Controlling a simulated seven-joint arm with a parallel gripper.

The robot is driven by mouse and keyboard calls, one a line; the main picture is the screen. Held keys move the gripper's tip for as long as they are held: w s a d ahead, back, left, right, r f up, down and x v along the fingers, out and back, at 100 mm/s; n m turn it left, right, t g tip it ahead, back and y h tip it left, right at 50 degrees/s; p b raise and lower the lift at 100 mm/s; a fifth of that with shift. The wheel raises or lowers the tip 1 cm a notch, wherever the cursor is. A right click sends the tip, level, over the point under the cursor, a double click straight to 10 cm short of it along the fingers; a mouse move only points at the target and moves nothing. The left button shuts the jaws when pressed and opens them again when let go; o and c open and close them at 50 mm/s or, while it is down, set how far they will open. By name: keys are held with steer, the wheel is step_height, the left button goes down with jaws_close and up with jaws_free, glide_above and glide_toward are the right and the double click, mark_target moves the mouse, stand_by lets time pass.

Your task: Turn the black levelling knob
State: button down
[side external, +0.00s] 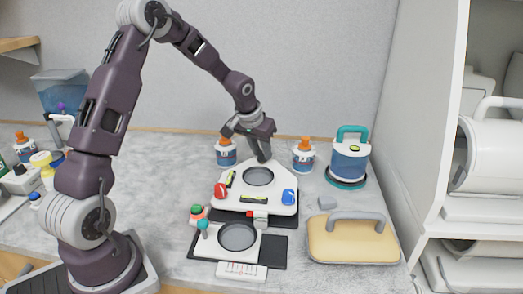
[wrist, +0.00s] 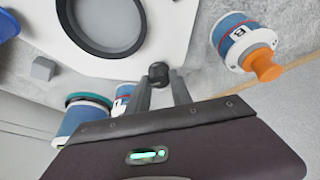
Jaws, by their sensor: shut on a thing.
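The black levelling knob (wrist: 158,72) sits at the edge of a white plate (wrist: 185,20) with a round dark-rimmed opening. My gripper (wrist: 161,82) is shut on the knob, with its two grey fingers on either side of it. In the side external view my gripper (side external: 263,159) reaches down to the back of the white device (side external: 273,206), above its round window. The knob is hidden behind the fingers and device there. The device also carries a red knob (side external: 221,190), a blue knob (side external: 289,196) and yellow-green levels.
Orange-capped bottles stand left (side external: 226,154) and right (side external: 302,155) of my gripper. A blue container with a teal handle (side external: 349,160) is further right. A small grey block (side external: 327,203) and a tan case (side external: 352,240) lie at the front right. A second, smaller device (side external: 228,250) stands in front.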

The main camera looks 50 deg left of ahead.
steer(key=shift+s+a+m+h, duration=0.1)
steer(key=shift+m+h, duration=0.8)
steer(key=shift+m, duration=1.4)
steer(key=c, duration=1.1)
jaws_free()
steer(key=shift+c, duration=0.2)
